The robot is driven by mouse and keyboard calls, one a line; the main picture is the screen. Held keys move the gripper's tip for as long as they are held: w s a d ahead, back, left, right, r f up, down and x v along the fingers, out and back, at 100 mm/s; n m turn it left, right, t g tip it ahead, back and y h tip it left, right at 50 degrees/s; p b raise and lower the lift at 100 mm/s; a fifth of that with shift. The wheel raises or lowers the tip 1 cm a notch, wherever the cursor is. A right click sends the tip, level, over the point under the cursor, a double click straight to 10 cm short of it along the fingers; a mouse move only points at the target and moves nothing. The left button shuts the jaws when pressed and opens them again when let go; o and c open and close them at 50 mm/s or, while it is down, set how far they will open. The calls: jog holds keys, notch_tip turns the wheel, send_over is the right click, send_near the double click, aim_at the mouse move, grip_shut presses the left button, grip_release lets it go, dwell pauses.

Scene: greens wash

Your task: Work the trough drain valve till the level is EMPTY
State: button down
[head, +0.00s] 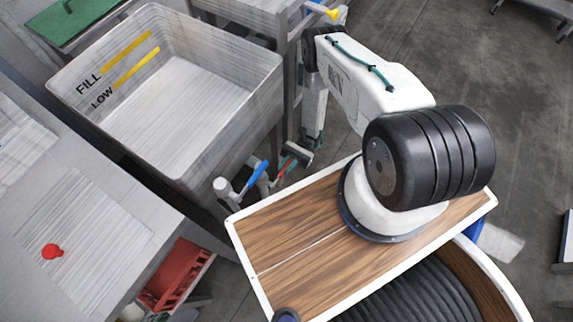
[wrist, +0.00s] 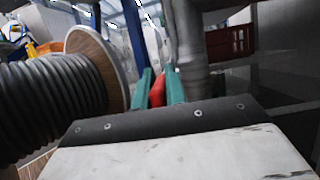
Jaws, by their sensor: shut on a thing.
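The grey trough (head: 185,95) stands at upper left in the head view. Yellow FILL and LOW lines (head: 127,58) mark its inner wall. Its pale floor shows, and I make out no clear water surface. By its near right corner is a white pipe fitting (head: 222,187) with a blue handle (head: 258,173). A red handle (head: 286,166) is just right of it, partly hidden by my gripper (head: 289,159). In the wrist view, the teal fingers of my gripper (wrist: 159,82) are shut on the red handle (wrist: 158,93). A blue upright piece stands beyond them.
A counter (head: 85,225) with a red knob (head: 52,251) fills the lower left. A red crate (head: 175,275) sits below it; a red crate (wrist: 228,41) also shows in the wrist view. Another stand (head: 270,20) is behind the trough. Open floor (head: 480,60) lies to the right.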

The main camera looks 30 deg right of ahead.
jog(key=c, duration=1.7)
grip_release()
jog(key=v, duration=0.7)
jog(key=shift+w+d+f, duration=0.15)
jog(key=shift+d+f, duration=0.05)
jog(key=shift+d, duration=0.1)
